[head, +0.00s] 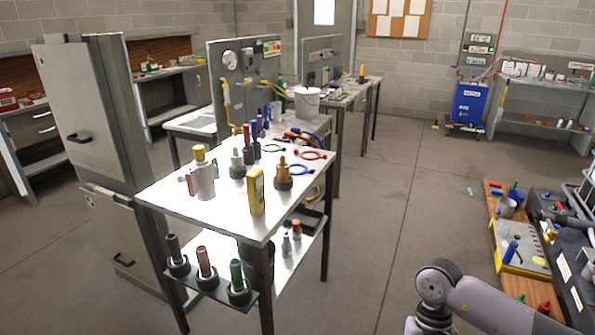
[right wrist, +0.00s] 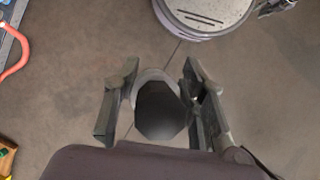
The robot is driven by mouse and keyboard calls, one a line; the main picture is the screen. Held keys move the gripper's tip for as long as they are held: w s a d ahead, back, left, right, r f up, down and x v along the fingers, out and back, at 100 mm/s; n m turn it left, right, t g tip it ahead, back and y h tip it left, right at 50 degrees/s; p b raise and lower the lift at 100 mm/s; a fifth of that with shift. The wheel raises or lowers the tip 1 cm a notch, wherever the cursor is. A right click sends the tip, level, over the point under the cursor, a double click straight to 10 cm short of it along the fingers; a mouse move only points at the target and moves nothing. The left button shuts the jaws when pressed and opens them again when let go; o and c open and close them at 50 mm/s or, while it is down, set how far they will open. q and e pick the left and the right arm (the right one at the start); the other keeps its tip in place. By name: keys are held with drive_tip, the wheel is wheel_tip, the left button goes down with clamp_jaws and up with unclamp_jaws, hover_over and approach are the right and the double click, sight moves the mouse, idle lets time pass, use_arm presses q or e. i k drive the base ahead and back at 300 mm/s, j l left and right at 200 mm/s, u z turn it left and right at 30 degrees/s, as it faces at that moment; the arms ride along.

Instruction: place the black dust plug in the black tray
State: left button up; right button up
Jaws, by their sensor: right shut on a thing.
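In the right wrist view my right gripper (right wrist: 155,108) is shut on the black dust plug (right wrist: 160,110), a dark many-sided plug with a pale grey ring behind its far edge. The plug sits between the two fingers, above the bare floor. A dark, shallow tray-like thing (head: 304,219) lies on the lower shelf of the white table in the head view; I cannot tell surely that it is the black tray. My left gripper is not in view. The head view does not clearly show the right gripper or the plug.
The white table (head: 228,217) carries several fittings, bottles and a yellow meter (head: 256,191). A dark rack (head: 213,284) with several bottles juts from its lower front. A cluttered bench (head: 512,283) stands at the right. Floor between them is free. A grey cabinet (head: 85,115) stands left.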

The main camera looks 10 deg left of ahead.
sight(302, 221)
drive_tip(key=i+l+u, duration=0.45)
drive_tip(key=i+u, duration=0.15)
drive_tip(key=i+l+u, duration=0.45)
drive_tip(key=l+u, duration=0.2)
drive_tip(key=i+l+u, duration=0.15)
drive_tip(key=l+u, duration=0.15)
drive_tip(key=l, duration=0.15)
drive_tip(key=i+l+u, duration=0.1)
drive_tip(key=l+u, duration=0.2)
drive_tip(key=l, duration=0.2)
